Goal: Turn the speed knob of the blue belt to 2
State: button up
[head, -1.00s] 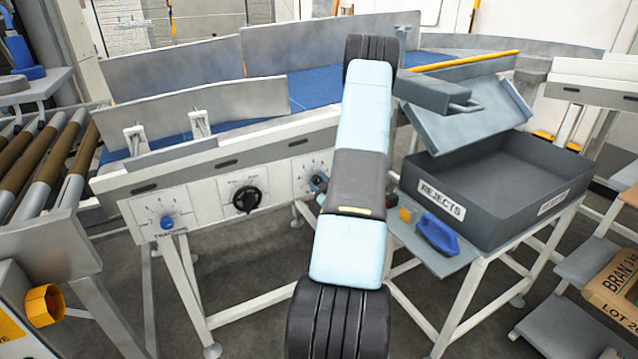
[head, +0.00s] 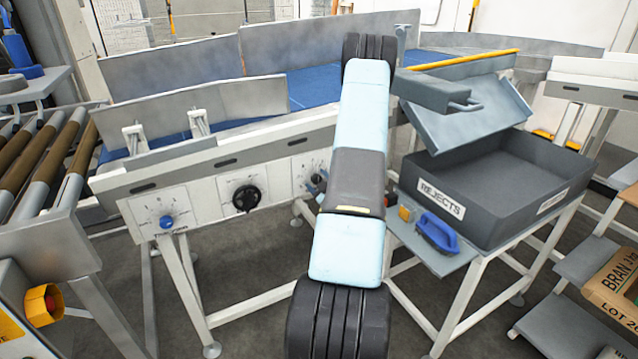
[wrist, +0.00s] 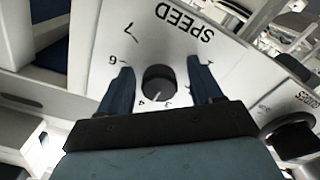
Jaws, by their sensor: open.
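The blue belt (head: 310,88) runs along the conveyor behind metal side guards in the head view. Its front panel carries several dials; the right-hand one (head: 305,167) is partly hidden by my arm. In the wrist view, a dark round knob (wrist: 159,80) sits on a white plate marked SPEED, seen upside down. Its white pointer mark faces the bottom of the picture, between 4 and 3. My gripper (wrist: 161,78) is open, with one blue finger on each side of the knob and narrow gaps visible. The fingers or gripper body hide some numbers, the 2 among them.
A black knob (head: 246,198) and a blue tracking knob (head: 166,222) are on the panel to the left.

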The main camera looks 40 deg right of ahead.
jog(key=v, duration=1.3)
jog(key=shift+s, duration=0.4)
jog(key=shift+f, duration=0.1)
jog(key=w+d+m, duration=0.1)
jog(key=w+m, duration=0.1)
jog(key=w, duration=0.2)
jog(key=w+d+m, duration=0.1)
jog(key=w+m, duration=0.2)
jog(key=w, duration=0.1)
jog(key=w+m, duration=0.3)
jog(key=w, duration=0.1)
jog(key=shift+w+d+r, duration=0.35)
jog(key=shift+w+d, duration=0.05)
jog(key=c, duration=1.1)
jog(key=shift+o, duration=0.2)
